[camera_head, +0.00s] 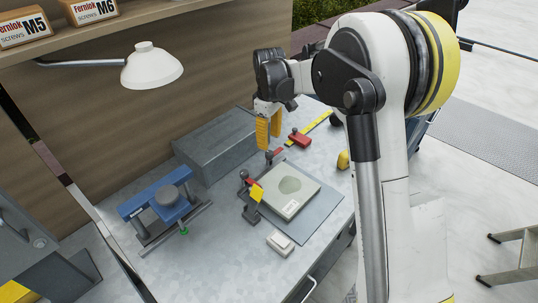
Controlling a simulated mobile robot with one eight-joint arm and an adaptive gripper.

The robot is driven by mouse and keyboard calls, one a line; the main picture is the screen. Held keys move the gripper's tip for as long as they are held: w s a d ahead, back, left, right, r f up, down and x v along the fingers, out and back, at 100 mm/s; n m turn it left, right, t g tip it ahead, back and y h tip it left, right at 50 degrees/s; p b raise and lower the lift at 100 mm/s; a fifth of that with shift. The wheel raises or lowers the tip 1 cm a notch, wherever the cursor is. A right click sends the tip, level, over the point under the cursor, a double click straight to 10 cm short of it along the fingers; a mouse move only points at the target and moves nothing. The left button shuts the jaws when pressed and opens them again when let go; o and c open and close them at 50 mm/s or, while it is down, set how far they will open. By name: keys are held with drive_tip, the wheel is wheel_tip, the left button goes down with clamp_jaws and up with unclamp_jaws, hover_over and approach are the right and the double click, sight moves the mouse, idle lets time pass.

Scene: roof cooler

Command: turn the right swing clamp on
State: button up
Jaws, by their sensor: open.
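A pale grey-green block (289,190) with a round dark patch lies on a dark flat plate (322,204) on the bench. One clamp, with a dark stand (251,214), a yellow piece and a red part, stands at the block's left front. A second small dark and red clamp-like part (273,155) shows at the block's back edge. Which one is the right swing clamp, and whether either presses on the block, I cannot tell. My gripper (268,142) has yellow fingers pointing down, open and apparently empty, just above or behind the second part; contact is unclear.
A blue vise (150,198) and a grey box (217,143) stand to the left. A small white block (280,243) lies in front. A red tool (300,138), a yellow strip (319,124) and a yellow object (343,160) lie behind. A white lamp (151,66) overhangs the bench.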

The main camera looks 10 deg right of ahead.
sight(269, 152)
wheel_tip(269, 152, down, 6)
drive_tip(key=shift+f+b, duration=0.1)
drive_tip(key=shift+b, duration=0.85)
clamp_jaws()
